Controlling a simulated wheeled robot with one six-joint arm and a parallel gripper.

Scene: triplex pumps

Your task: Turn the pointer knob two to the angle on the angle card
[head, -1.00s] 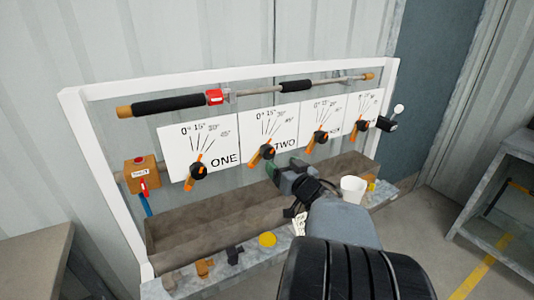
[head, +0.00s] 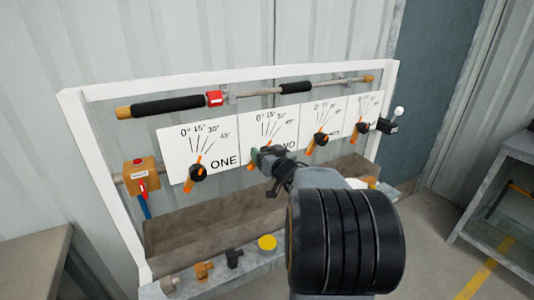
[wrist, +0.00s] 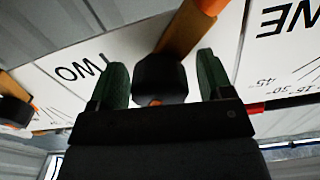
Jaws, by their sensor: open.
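Pointer knob two, black with an orange pointer bar (head: 267,142), sits on the white plate marked TWO (head: 284,118) with an angle scale. My gripper (head: 264,156) is at this knob and covers much of it in the head view. In the wrist view, my gripper (wrist: 163,76) is open, its green-padded fingers on either side of the black knob hub (wrist: 160,80). Small gaps show between hub and pads. The orange bar (wrist: 185,30) runs obliquely past the hub. The exact pointer angle is hard to read. I cannot make out the angle card.
Knob one (head: 197,173) is to the left, knob three (head: 320,139) and another knob (head: 362,128) to the right. A red-handled valve (head: 140,170) is at far left. Below are a brown trough (head: 190,226), small fittings and a yellow cap (head: 267,243).

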